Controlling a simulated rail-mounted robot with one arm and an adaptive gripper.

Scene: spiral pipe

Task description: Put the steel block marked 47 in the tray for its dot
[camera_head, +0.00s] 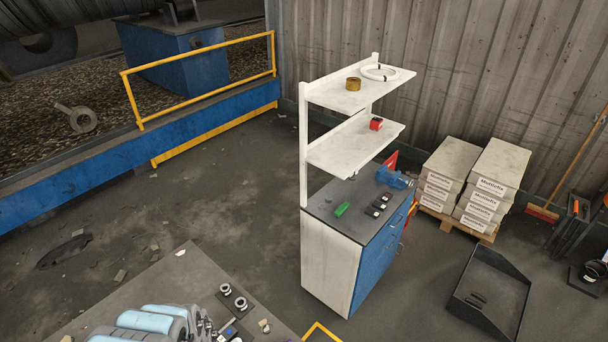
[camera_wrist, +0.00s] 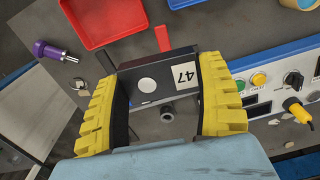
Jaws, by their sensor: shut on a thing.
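The dark steel block (camera_wrist: 158,76) bears a white label reading 47 and a pale round dot on its upper face in the wrist view. My gripper (camera_wrist: 162,95), with yellow ribbed fingers, is shut on the block, one finger at each side. A red tray (camera_wrist: 96,40) lies on the grey surface at the upper left. A blue tray (camera_wrist: 185,10) shows at the top edge, mostly cut off. My gripper and the block do not show in the head view.
A purple-handled tool (camera_wrist: 48,50) lies left of the red tray. A small red piece (camera_wrist: 163,38) lies just beyond the block. A control panel (camera_wrist: 275,88) with buttons and knobs stands at the right. The head view shows a shelved cabinet (camera_head: 333,247) and stacked boxes (camera_head: 490,182).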

